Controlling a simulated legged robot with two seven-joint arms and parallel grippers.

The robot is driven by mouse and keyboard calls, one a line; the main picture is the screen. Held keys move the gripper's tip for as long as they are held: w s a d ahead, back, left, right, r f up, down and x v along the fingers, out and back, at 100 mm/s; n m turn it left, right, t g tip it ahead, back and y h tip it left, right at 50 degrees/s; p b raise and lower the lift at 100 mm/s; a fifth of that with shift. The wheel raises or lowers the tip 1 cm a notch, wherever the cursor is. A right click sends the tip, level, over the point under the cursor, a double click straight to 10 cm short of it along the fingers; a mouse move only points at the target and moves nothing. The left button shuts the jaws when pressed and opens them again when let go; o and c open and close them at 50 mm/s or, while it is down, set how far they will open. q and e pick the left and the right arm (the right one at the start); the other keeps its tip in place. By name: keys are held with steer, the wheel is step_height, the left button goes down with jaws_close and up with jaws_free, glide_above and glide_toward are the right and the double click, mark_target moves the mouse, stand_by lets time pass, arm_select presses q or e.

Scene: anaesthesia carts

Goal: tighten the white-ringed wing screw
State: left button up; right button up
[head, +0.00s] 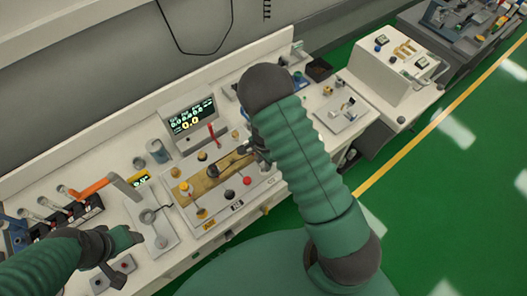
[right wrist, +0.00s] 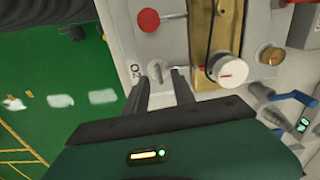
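I cannot pick out the white-ringed wing screw for certain. In the right wrist view, a round white knob (right wrist: 228,69) with a red mark sits right of my right gripper (right wrist: 161,76).
The panel carries a red knob (right wrist: 148,20), a brass knob (right wrist: 272,56) and a brass strip (head: 200,184). A display (head: 190,117) stands behind. An orange-handled tool (head: 92,189) is at left. Green floor (head: 450,190) lies open at right.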

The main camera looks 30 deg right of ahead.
step_height(320, 180, up, 15)
steer(key=b, duration=0.1)
steer(key=shift+f, duration=0.1)
steer(key=s+a+f+n+t+b, duration=0.2)
steer(key=s+a+f+n+b, duration=0.2)
steer(key=n, duration=1.2)
steer(key=s+a+b, duration=0.3)
steer(key=s+b, duration=0.2)
steer(key=s, duration=0.1)
steer(key=shift+a+f+t, duration=0.2)
steer(key=shift+a+t, duration=0.05)
steer(key=shift+t, duration=0.05)
